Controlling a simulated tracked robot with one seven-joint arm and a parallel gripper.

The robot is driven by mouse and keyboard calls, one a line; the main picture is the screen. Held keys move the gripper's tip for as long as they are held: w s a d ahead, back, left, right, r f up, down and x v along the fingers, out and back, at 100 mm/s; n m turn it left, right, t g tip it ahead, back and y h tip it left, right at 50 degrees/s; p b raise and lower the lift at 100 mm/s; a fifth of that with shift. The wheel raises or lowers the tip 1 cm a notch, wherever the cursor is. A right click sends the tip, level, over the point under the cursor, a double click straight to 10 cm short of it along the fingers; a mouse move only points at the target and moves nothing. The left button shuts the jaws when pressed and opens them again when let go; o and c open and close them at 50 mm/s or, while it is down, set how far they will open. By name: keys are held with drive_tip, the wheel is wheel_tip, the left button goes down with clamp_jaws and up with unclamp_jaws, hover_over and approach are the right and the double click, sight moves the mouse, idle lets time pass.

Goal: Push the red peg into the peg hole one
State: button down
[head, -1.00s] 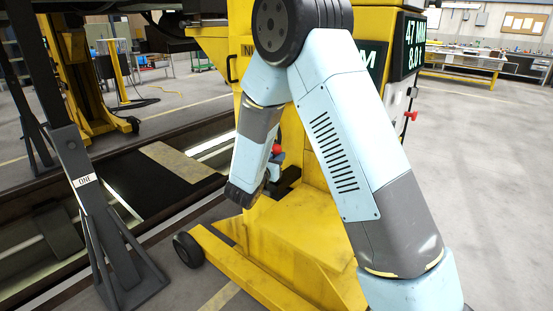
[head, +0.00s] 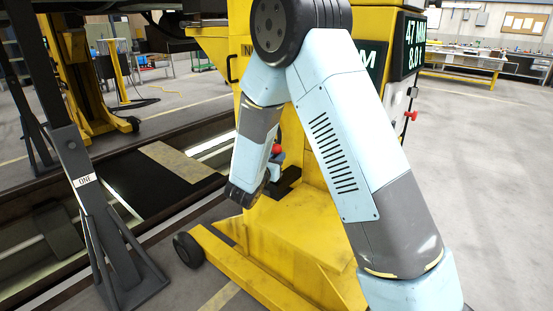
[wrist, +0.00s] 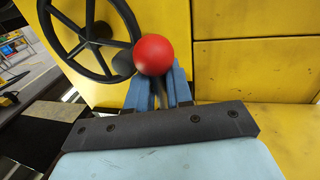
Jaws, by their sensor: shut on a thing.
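The red peg shows as a round red ball head (wrist: 154,55) in the wrist view and as a small red knob (head: 277,149) in the head view. My gripper (wrist: 159,88), with blue fingers, is shut on the peg just below the ball. The rest of the peg is mostly hidden between the fingers. In the head view my gripper (head: 273,166) is partly behind my arm, in front of the yellow lifting machine (head: 300,230). A dark stand (head: 90,200) with a label reading ONE stands at left. I cannot make out its peg hole.
A black handwheel (wrist: 90,35) is close by at upper left in the wrist view, on the yellow machine. A floor pit (head: 130,185) runs between the stand and the machine. Another red knob (head: 411,115) is on the machine's right side. Open floor lies at right.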

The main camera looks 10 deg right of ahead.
drive_tip(key=shift+f, duration=1.8)
drive_tip(key=c, duration=0.9)
unclamp_jaws()
drive_tip(key=shift+c, duration=0.2)
drive_tip(key=shift+s+a, duration=0.1)
drive_tip(key=v, duration=1.3)
drive_tip(key=shift+s+f, duration=0.2)
drive_tip(key=shift+s, duration=0.05)
